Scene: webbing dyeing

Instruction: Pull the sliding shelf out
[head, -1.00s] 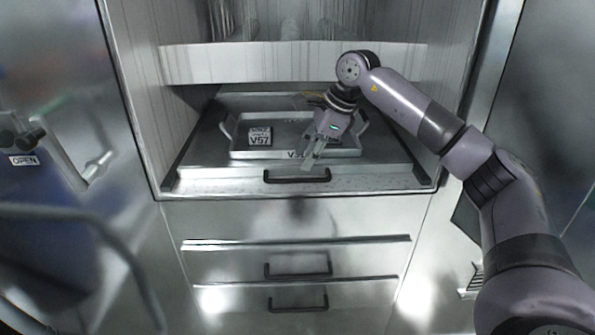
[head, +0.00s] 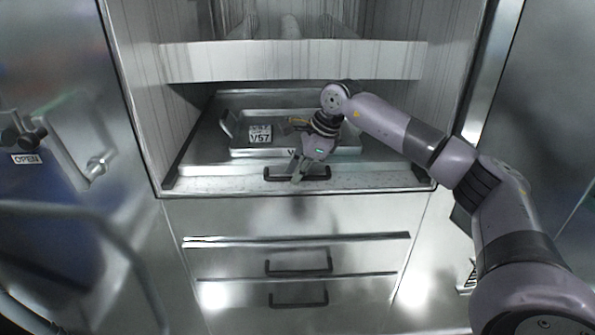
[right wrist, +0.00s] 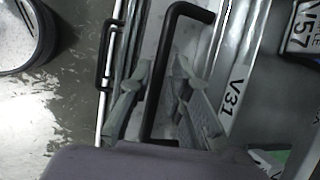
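The sliding shelf (head: 194,168) lies low in the open cabinet, with a black bar handle (head: 318,174) on its front edge. A metal tray (head: 238,149) with a V57 label sits on it. My right gripper (head: 297,174) is at the handle, pointing down. In the right wrist view, the right gripper (right wrist: 162,68) has its two fingers apart, one on each side of the handle (right wrist: 165,45). A narrow gap shows beside the bar, so the fingers do not look closed on it. My left gripper is out of view.
A fixed white ledge (head: 290,62) crosses the cabinet above the shelf. Closed drawers with black handles (head: 298,267) are below. An open metal door (head: 75,130) stands at the left, and a metal panel (head: 540,90) at the right. Room in front of the shelf looks clear.

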